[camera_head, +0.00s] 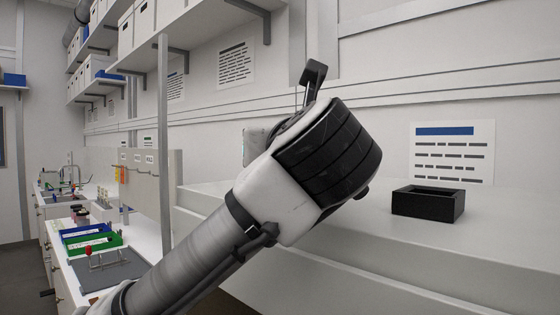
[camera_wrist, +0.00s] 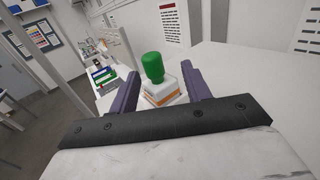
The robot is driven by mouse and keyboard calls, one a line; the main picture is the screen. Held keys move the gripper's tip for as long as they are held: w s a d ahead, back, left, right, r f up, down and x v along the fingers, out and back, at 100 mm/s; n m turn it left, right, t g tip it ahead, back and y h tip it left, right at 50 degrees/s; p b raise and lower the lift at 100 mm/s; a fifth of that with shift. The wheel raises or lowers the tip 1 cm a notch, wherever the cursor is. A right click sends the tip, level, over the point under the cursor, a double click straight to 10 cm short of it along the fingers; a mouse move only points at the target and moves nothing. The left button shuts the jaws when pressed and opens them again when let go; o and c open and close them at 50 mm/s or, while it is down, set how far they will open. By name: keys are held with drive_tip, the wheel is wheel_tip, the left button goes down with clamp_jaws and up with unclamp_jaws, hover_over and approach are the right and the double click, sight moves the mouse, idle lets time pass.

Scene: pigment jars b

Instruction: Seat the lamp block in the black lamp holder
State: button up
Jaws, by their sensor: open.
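The black lamp holder (camera_head: 428,205), an open square box, sits on the white ledge at the right in the head view. The lamp block is in the wrist view: a white base (camera_wrist: 162,94) with an orange band and a green rounded lamp (camera_wrist: 152,66) on top, upright. My gripper (camera_wrist: 160,72) is open, its two dark fingers on the left and right of the block. I cannot tell whether either finger touches it. In the head view my arm hides the lamp block and the fingers.
The white ledge (camera_head: 500,240) is clear around the holder. A printed sheet (camera_head: 452,150) is on the wall behind it. Below at the left, a bench carries a green tray (camera_head: 95,244), a blue tray and a grey mat (camera_head: 108,270). A grey post (camera_head: 164,150) rises beside the bench.

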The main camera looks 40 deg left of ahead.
drive_tip(key=x, duration=0.1)
drive_tip(key=p+x, duration=0.1)
drive_tip(key=x, duration=0.1)
drive_tip(key=p+x, duration=0.1)
drive_tip(key=shift+s+a, duration=0.1)
drive_tip(key=shift+a, duration=0.45)
drive_tip(key=shift+a+f, duration=0.1)
drive_tip(key=shift+f, duration=0.05)
drive_tip(key=shift+c, duration=0.5)
clamp_jaws()
